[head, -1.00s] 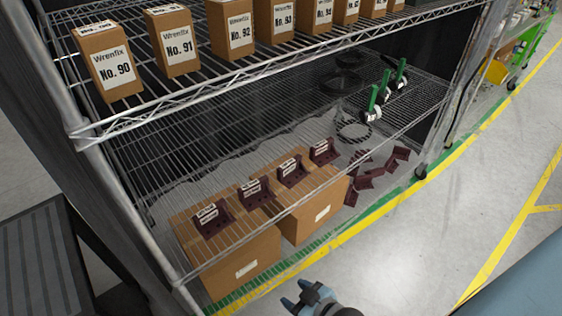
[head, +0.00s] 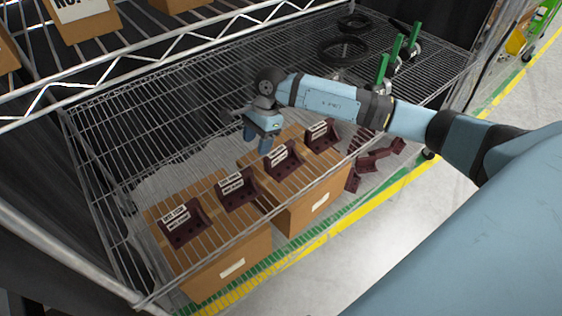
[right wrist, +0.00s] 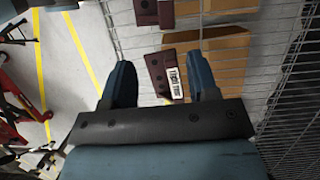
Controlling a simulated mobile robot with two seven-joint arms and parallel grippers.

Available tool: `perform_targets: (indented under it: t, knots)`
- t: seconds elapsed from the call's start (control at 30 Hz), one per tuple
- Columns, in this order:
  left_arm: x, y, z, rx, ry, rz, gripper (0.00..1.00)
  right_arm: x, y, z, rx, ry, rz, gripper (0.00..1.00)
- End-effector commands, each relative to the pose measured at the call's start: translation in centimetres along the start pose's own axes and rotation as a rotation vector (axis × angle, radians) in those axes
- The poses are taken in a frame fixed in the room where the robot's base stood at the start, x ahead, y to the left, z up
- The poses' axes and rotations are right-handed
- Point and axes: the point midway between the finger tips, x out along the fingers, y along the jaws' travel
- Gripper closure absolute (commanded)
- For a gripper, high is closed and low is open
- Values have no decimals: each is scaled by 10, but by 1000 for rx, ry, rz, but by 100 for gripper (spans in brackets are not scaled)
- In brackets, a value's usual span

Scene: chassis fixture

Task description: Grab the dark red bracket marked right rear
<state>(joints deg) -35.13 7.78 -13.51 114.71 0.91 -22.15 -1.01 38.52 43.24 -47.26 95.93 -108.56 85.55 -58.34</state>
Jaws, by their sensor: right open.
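Several dark red brackets with white labels stand in a row on the wire shelf. In the head view they run from front left (head: 185,224) through a second (head: 237,188) and a third (head: 281,160) to a fourth (head: 322,135). My right gripper (head: 258,143) is open and empty, just behind and left of the third bracket. In the right wrist view, a labelled bracket (right wrist: 160,78) shows between the open fingers, apart from them. Its label seems to begin with "Right"; the second word is too small to read surely. Another bracket (right wrist: 150,12) is at the top. My left gripper is out of view.
Cardboard boxes (head: 232,268) show beneath the brackets. Loose dark red pieces (head: 372,161) lie to the right. Black rings (head: 343,50) and green-handled items (head: 398,48) are farther back. The upper shelf's wire edge (head: 170,47) runs above the gripper.

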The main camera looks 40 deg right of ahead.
Motion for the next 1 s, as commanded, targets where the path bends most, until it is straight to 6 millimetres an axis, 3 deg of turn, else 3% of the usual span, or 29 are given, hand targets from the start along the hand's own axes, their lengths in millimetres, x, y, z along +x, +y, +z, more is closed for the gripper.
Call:
perform_targets:
  t: [0.03,0.1,0.27,0.6,1.0]
  knots:
    - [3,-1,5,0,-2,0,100,-14,-8,-23,-25,102,-7,46]
    - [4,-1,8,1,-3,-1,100,-30,-14,-45,-49,212,-4,46]
    - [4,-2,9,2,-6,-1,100,-43,-19,-69,-66,323,6,46]
    - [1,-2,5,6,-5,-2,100,15,-18,-89,-65,324,8,46]
    - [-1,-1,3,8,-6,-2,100,44,-14,-101,-64,323,9,46]
